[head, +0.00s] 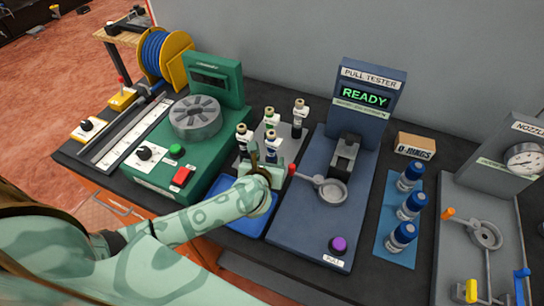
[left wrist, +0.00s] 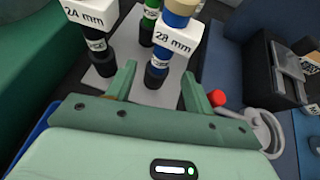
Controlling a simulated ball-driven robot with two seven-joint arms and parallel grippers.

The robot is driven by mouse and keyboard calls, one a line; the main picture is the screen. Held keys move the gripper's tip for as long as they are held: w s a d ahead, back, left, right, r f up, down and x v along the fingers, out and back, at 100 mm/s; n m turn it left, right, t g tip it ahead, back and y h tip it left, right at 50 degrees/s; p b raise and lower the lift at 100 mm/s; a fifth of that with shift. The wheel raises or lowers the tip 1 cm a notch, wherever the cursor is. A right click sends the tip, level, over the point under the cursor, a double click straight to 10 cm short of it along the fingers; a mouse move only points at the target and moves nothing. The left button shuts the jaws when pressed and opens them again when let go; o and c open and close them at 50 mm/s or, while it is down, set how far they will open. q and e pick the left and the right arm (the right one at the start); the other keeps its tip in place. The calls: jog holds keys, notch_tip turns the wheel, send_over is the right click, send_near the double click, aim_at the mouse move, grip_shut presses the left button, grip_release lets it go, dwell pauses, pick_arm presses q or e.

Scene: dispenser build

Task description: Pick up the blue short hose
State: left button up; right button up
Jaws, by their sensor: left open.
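A short hose piece with a blue section (left wrist: 161,54), a white 28 mm tag and a black lower end stands upright on a grey plate (left wrist: 105,84). In the head view this blue short hose (head: 271,152) is at the front right of a small group. My left gripper (left wrist: 158,82) is open, with one finger on each side of the hose's lower part. I cannot tell whether the fingers touch it. In the head view my left gripper (head: 263,166) partly hides the hose's lower end. My right gripper is not in view.
A 24 mm tagged piece (left wrist: 92,20) stands close to the left, and a green one (left wrist: 149,22) stands behind. The pull tester (head: 362,100) is at right, with a red-knobbed lever (left wrist: 219,98) near my right finger. A green machine (head: 215,85) is at left.

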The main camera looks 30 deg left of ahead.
aim_at(270, 156)
pick_arm(q)
jog(key=b+x, duration=0.1)
jog(key=x, duration=0.4)
jog(key=shift+w, duration=0.1)
jog(key=shift+c, duration=0.2)
jog(key=c, duration=1.1)
jog(key=shift+r, duration=0.15)
